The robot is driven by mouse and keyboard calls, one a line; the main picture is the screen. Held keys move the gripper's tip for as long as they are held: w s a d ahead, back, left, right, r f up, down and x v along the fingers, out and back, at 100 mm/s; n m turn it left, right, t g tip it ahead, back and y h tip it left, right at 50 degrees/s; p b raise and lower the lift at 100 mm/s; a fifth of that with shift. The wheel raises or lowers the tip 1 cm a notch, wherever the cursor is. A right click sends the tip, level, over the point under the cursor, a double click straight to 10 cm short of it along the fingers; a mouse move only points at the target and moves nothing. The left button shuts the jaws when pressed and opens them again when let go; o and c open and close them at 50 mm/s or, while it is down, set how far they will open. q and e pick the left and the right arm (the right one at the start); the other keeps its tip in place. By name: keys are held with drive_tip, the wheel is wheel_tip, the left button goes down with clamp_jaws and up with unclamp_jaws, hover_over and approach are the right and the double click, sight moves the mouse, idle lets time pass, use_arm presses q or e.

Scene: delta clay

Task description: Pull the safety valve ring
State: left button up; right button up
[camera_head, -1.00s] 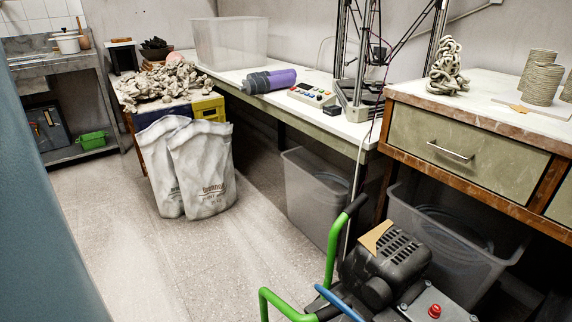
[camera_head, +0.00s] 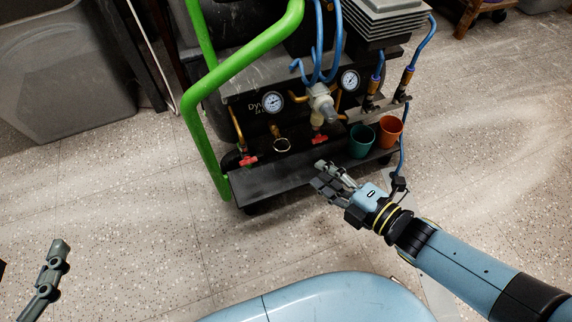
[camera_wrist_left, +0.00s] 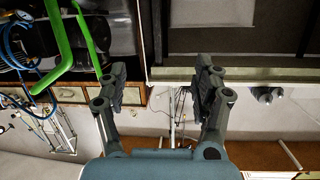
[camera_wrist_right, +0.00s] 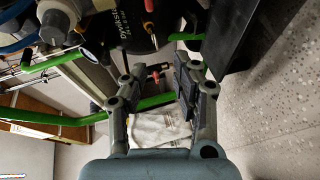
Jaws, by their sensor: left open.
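The safety valve ring (camera_head: 281,144) is a small brass ring low on the front of the black compressor (camera_head: 290,120), between two red valve handles, in the head view. My right gripper (camera_head: 326,178) is in front of the compressor's lower shelf, below and to the right of the ring and apart from it. Its fingers stand apart with nothing between them in the right wrist view (camera_wrist_right: 160,78). I cannot pick out the ring for sure there. My left gripper (camera_wrist_left: 162,80) is open and empty; one finger shows at the head view's lower left, far from the ring.
Red valve handles (camera_head: 248,160) (camera_head: 319,139) flank the ring. A green tube handle (camera_head: 243,62) rises at the compressor's left. Pressure gauges (camera_head: 273,102), a teal cup (camera_head: 361,140) and an orange cup (camera_head: 389,131) are close by. Open floor (camera_head: 140,235) lies in front.

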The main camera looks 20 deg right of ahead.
sight(285, 150)
use_arm(q)
drive_tip(key=w+d+r+m+t+h+b, duration=0.1)
drive_tip(key=r+t, duration=0.4)
drive_tip(key=r, duration=0.7)
drive_tip(key=w+d+r+m+t+h+b, duration=0.2)
drive_tip(key=r+t+h, duration=0.3)
drive_tip(key=r, duration=0.7)
drive_tip(key=shift+w+m+t+b, duration=0.4)
drive_tip(key=shift+m+b, duration=0.1)
drive_tip(key=shift+m, duration=0.3)
use_arm(e)
drive_tip(key=shift+n+y, duration=0.4)
drive_tip(key=shift+n, duration=0.1)
drive_tip(key=shift+x, duration=5.8)
drive_tip(key=shift+a+r, duration=0.2)
clamp_jaws()
drive_tip(key=shift+s, duration=0.1)
drive_tip(key=shift+f, duration=0.15)
